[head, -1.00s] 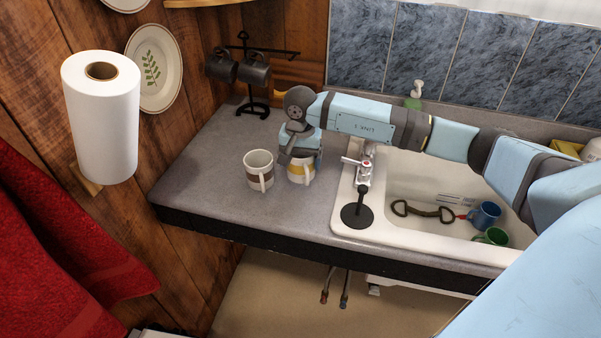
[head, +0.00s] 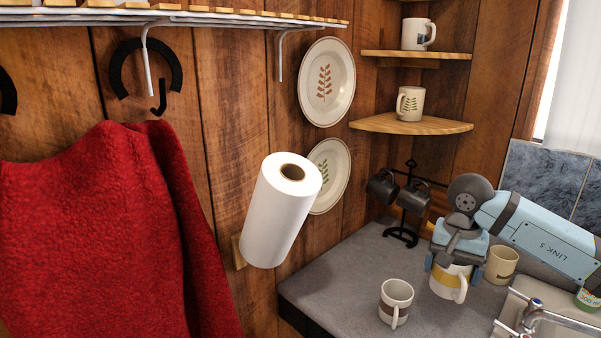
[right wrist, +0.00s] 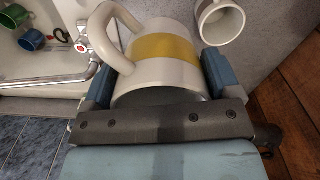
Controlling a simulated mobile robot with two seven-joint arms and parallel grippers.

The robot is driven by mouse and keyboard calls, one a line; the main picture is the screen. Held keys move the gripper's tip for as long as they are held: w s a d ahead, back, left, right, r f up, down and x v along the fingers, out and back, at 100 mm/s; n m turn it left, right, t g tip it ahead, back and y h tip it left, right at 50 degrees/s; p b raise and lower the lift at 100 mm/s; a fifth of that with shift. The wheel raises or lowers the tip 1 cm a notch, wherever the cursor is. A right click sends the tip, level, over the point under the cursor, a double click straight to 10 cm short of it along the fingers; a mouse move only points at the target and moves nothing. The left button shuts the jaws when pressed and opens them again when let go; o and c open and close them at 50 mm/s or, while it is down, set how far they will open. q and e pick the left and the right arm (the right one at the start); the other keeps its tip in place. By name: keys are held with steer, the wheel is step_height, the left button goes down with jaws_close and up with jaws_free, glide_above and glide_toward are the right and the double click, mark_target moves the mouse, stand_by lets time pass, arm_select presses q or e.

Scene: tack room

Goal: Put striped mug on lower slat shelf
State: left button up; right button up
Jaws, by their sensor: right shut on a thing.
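A white mug with a yellow band (head: 441,283) is in my right gripper (head: 455,258), which is shut on it. It appears slightly above the grey counter. In the right wrist view the mug (right wrist: 165,48) sits between the two fingers (right wrist: 157,85), its handle to the upper left. A second banded mug, white with a brown band (head: 396,294), stands on the counter to the left. A slat shelf (head: 215,18) with white brackets runs along the wall at the upper left; its top is mostly out of view. My left gripper is not in view.
A beige mug (head: 502,264) stands behind the gripper. A black mug rack (head: 405,230), paper towel roll (head: 280,212), wall plates (head: 326,82) and wooden corner shelves (head: 412,124) with mugs surround the counter. A red towel (head: 100,230) hangs below the slat shelf. The sink is right.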

steer(key=s+a+f+n+p, duration=0.1)
steer(key=s+a+f+n, duration=0.1)
steer(key=s+a, duration=0.1)
steer(key=s+a+f+n+p, duration=0.1)
steer(key=s+a+f+n, duration=0.1)
steer(key=s+a+f, duration=0.1)
steer(key=s+a+f+n+p, duration=0.1)
steer(key=s+a+f+n, duration=0.2)
steer(key=a, duration=0.1)
steer(key=shift+s, duration=0.4)
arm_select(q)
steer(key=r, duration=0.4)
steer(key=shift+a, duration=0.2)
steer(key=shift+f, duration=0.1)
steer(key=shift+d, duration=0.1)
